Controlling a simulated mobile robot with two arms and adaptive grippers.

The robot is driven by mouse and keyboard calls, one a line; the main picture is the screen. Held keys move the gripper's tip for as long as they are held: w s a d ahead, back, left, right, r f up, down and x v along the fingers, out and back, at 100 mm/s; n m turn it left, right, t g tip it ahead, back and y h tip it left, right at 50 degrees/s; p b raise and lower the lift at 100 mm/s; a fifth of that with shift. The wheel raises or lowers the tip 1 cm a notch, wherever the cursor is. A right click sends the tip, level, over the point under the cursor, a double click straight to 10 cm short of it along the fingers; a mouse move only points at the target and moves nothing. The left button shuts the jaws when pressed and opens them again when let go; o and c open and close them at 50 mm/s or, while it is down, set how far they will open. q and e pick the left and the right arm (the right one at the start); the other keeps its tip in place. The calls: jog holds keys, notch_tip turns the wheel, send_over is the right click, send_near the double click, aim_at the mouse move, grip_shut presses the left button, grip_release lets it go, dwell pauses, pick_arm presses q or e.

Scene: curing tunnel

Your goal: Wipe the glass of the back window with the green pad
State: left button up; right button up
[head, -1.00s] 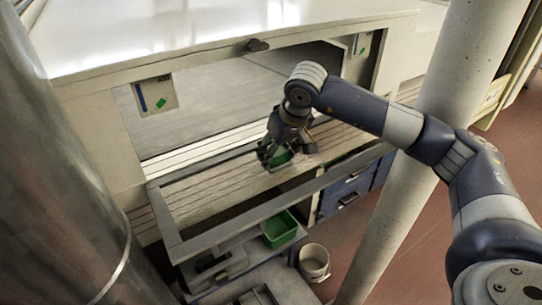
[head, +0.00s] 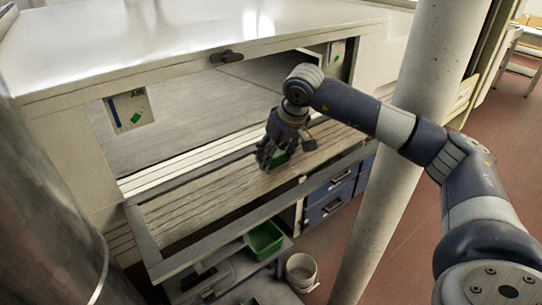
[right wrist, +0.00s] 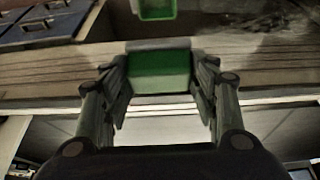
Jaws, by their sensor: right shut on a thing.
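My right gripper (head: 272,160) is shut on the green pad (head: 280,159) and holds it over the slatted ledge in front of the tunnel opening. In the right wrist view the green pad (right wrist: 160,72) sits between the two fingers (right wrist: 160,88). I cannot tell whether the pad touches the slats. No pane that I can clearly pick out as the back window shows; the inside of the opening (head: 205,105) is a plain grey surface. My left gripper is not in view.
A framed sash (head: 160,262) juts out in front of the slats. A green bin (head: 266,240) and a white bucket (head: 301,268) stand below. A concrete pillar (head: 405,150) stands right of the opening, close to my right arm. Blue drawers (head: 330,197) are under the ledge.

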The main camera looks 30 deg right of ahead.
aim_at(286, 158)
jog(key=shift+d+f, duration=0.1)
jog(key=shift+d, duration=1.25)
jog(key=shift+s+r, duration=0.25)
jog(key=shift+s, duration=0.75)
jog(key=shift+s+a, duration=0.15)
jog(key=shift+a, duration=1.2)
jog(key=shift+s+a, duration=0.1)
jog(key=shift+a, duration=1.25)
jog(key=shift+s+a, duration=0.1)
jog(key=shift+a, duration=2.4)
jog(key=shift+s+a+f+b, duration=0.1)
jog(key=shift+a+b, duration=0.1)
jog(key=shift+a, duration=0.6)
jog(key=shift+s+a+r+b, duration=0.1)
jog(key=shift+a+b, duration=0.15)
jog(key=shift+a, duration=0.6)
jog(key=shift+s+a+f+b, duration=0.1)
jog(key=shift+a+b, duration=0.1)
jog(key=shift+a, duration=0.6)
jog(key=shift+s+a+b, duration=0.1)
jog(key=shift+a+b, duration=0.4)
jog(key=shift+a, duration=2.15)
jog(key=shift+r, duration=0.2)
notch_tip(286, 158, up, 6)
jog(key=w+p, duration=0.1)
jog(key=p, duration=0.2)
